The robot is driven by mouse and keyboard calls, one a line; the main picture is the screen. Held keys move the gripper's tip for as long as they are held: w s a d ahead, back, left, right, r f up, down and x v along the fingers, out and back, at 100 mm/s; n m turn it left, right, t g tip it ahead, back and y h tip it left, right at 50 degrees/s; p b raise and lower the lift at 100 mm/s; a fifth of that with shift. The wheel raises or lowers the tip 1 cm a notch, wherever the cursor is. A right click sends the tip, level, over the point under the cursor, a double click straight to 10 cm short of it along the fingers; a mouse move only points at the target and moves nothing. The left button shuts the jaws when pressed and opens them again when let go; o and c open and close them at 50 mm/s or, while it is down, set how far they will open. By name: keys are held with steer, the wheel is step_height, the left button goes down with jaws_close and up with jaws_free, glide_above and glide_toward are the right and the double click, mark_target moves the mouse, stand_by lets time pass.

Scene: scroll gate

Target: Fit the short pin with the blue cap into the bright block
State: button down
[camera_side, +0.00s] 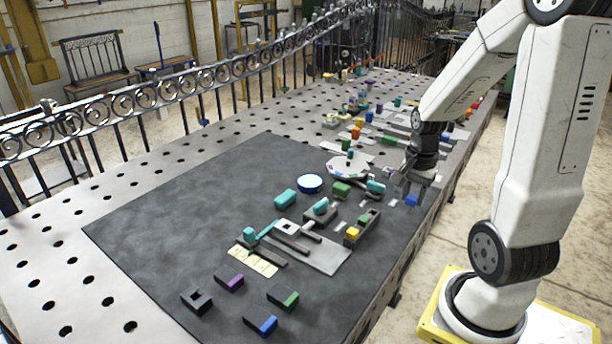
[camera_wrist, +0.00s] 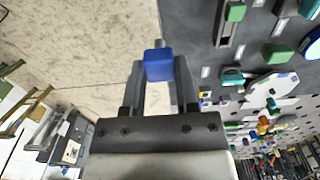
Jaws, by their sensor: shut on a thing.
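My gripper (camera_side: 408,193) is shut on the pin with the blue cap (camera_side: 411,201), near the right edge of the table. In the wrist view the blue cap (camera_wrist: 158,66) sits between the two fingers (camera_wrist: 158,82), and a short grey end of the pin (camera_wrist: 160,43) shows beyond it. The rest of the pin is hidden. A pale block with a dark opening (camera_side: 287,227) lies on the mat, left of and nearer the camera than my gripper; it looks like the bright block. It is well apart from the pin.
The dark mat (camera_side: 180,225) is bare at the left. A grey plate (camera_side: 325,258), teal pieces (camera_side: 285,198), a blue-rimmed round dish (camera_side: 309,183) and a slotted dark holder with a yellow piece (camera_side: 352,233) stand around the pale block. Several coloured-end dark blocks (camera_side: 262,324) lie in front.

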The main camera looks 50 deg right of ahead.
stand_by(0.4)
steer(key=shift+w, duration=0.45)
steer(key=w+a+f+n, duration=0.1)
steer(key=w+a+n, duration=0.1)
steer(key=w, duration=0.6)
steer(key=w+a+f+n, duration=0.2)
steer(key=w+a, duration=0.3)
steer(key=w, duration=0.4)
steer(key=w+a+f+n, duration=0.1)
steer(key=w+a, duration=0.3)
steer(key=w, duration=0.5)
steer(key=shift+w+a+f+n, duration=0.2)
steer(key=shift+w+n, duration=0.05)
steer(key=shift+n, duration=0.25)
steer(key=shift+f, duration=0.2)
steer(key=shift+f, duration=1.9)
steer(key=shift+f, duration=1.85)
steer(key=shift+c, duration=1.4)
jaws_free()
